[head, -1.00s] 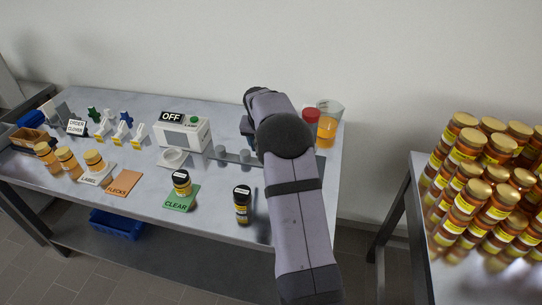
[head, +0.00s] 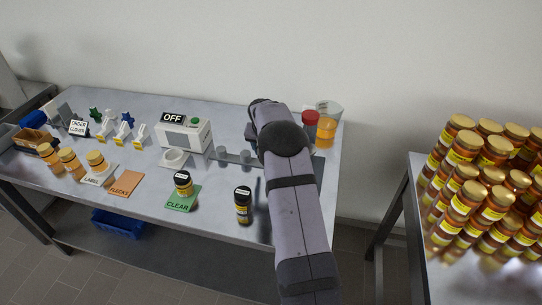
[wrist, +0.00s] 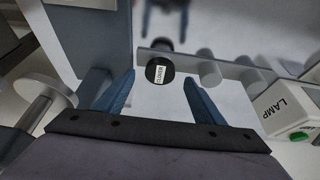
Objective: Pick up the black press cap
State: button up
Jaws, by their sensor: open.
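A round black cap with a small white label (wrist: 160,71) shows in the wrist view, beside a grey rail. I take it to be the press cap; its label is too small to read surely. My gripper (wrist: 159,78) is open, with its two blue fingers apart and nothing held between them. The cap appears in the gap between the fingertips, beyond them; I cannot tell how far. In the head view my arm hides the cap and most of my gripper.
A grey rail with posts (wrist: 210,72) runs right of the cap, towards the white LAMP box (wrist: 295,110). In the head view, a dark-lidded jar (head: 243,205) stands near the front edge, left of my arm.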

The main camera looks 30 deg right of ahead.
jog(key=shift+p+x, duration=0.65)
jog(key=shift+x, duration=0.95)
jog(key=c, duration=1.1)
